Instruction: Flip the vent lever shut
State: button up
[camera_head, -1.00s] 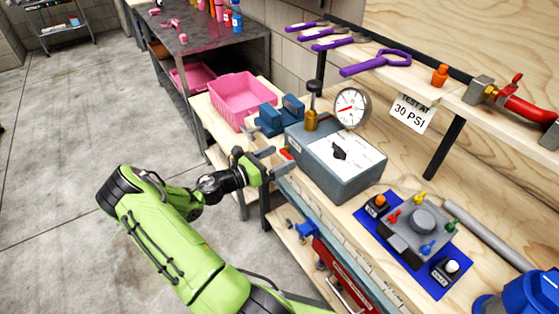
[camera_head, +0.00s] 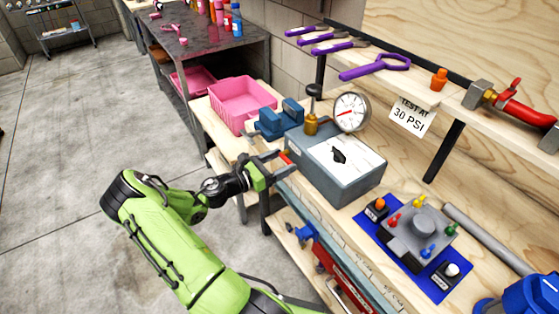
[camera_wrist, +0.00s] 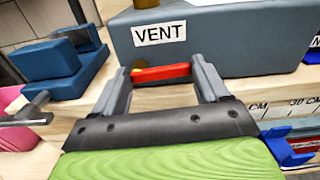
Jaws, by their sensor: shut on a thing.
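The vent lever is a short red bar (camera_wrist: 162,73) on the near side of a blue-grey box, below a white VENT label (camera_wrist: 160,32) in the wrist view. It lies roughly level across the gap between my fingers. It also shows as a small red spot in the head view (camera_head: 285,158). My gripper (camera_head: 285,163) is at the left end of the box (camera_head: 345,188). Its two grey fingers reach to either side of the lever and are shut on it; the gripper also shows in the wrist view (camera_wrist: 163,80). A brass fitting behind the lever is partly hidden.
A pressure gauge (camera_head: 351,112) and a brass valve with a dark knob (camera_head: 312,110) stand behind the box. A blue vise (camera_head: 279,119) and a pink bin (camera_head: 243,100) are to the left. A blue mat (camera_head: 434,288) with a grey fixture lies to the right.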

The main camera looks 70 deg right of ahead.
jog(key=shift+f+m, duration=0.1)
jog(key=shift+m, duration=0.3)
jog(key=o, duration=1.1)
jog(key=shift+c, duration=0.2)
jog(key=p+v, duration=0.2)
jog(key=v, duration=1.4)
jog(key=shift+p, duration=0.4)
jog(key=shift+d, duration=0.1)
